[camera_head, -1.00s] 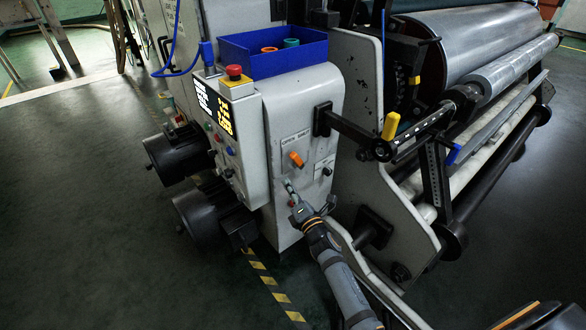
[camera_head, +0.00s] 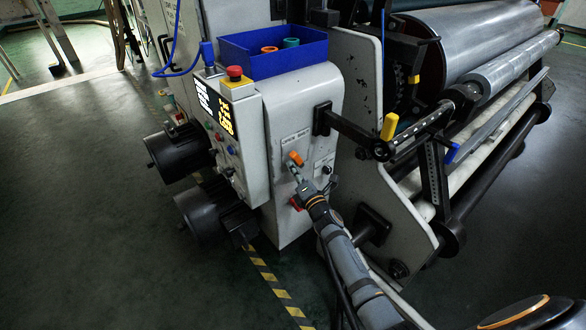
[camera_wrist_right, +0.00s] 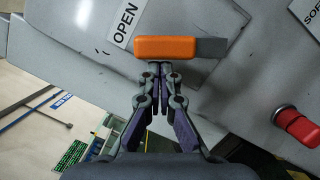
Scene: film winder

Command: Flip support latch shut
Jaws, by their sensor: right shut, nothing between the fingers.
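An orange lever (camera_head: 296,158) sits on the grey machine housing, below a printed label. In the right wrist view the orange lever (camera_wrist_right: 165,47) lies across the picture, with a grey end at its right, beside a sign reading OPEN. My right gripper (camera_head: 293,168) is shut and empty. Its fingertips (camera_wrist_right: 160,68) are right at the lower edge of the lever; whether they touch it I cannot tell. A yellow handle (camera_head: 390,126) stands upright on the black support arm (camera_head: 356,133) to the right. My left gripper is not in view.
A red knob (camera_wrist_right: 298,126) is close at the right in the wrist view. The control panel (camera_head: 234,130) and a blue bin (camera_head: 262,66) are on the machine. Rollers (camera_head: 490,50) fill the right side.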

